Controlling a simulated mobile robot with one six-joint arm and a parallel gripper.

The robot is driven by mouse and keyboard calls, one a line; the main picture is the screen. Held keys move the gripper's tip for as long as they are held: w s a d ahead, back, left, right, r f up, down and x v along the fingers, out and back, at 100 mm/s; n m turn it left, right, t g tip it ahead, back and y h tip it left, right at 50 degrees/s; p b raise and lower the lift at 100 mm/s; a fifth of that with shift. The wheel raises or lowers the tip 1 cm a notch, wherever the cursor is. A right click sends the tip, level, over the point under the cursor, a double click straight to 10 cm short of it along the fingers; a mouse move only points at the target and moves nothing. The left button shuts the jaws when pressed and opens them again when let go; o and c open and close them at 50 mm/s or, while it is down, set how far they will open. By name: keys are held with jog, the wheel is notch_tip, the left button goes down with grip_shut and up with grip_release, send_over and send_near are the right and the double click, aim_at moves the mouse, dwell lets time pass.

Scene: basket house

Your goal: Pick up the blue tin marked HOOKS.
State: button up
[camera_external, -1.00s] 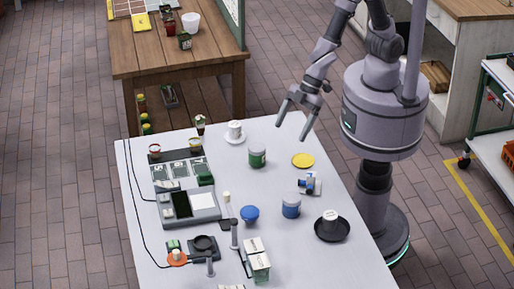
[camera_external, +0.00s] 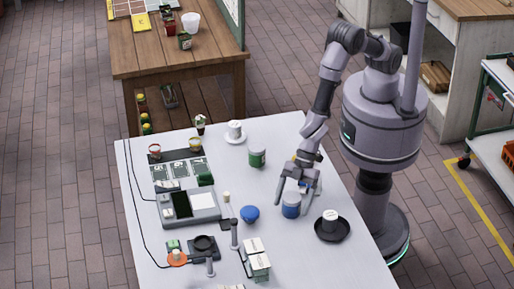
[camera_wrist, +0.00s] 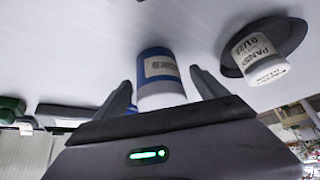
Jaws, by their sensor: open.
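A blue tin (camera_external: 291,210) with a pale label stands upright on the white table (camera_external: 330,262). In the wrist view the tin (camera_wrist: 155,57) shows a blue end and a label too small to read for certain. My gripper (camera_external: 292,200) points down at the tin with its fingers open. In the wrist view the fingers of my gripper (camera_wrist: 160,82) lie on either side of the tin, with gaps to it. I cannot tell whether the fingertips are level with the tin's body.
A white container marked PANS (camera_wrist: 258,62) sits in a dark dish (camera_external: 331,238) to the tin's right. A blue bowl-shaped item (camera_external: 249,213) is to its left. A green tin (camera_external: 257,157) stands farther back. A boxy item (camera_external: 257,262) is nearer the front.

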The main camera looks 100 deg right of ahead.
jog(key=shift+w+a+f, duration=0.1)
jog(key=shift+w+f, duration=0.05)
jog(key=shift+f, duration=0.15)
jog(key=shift+r, duration=0.15)
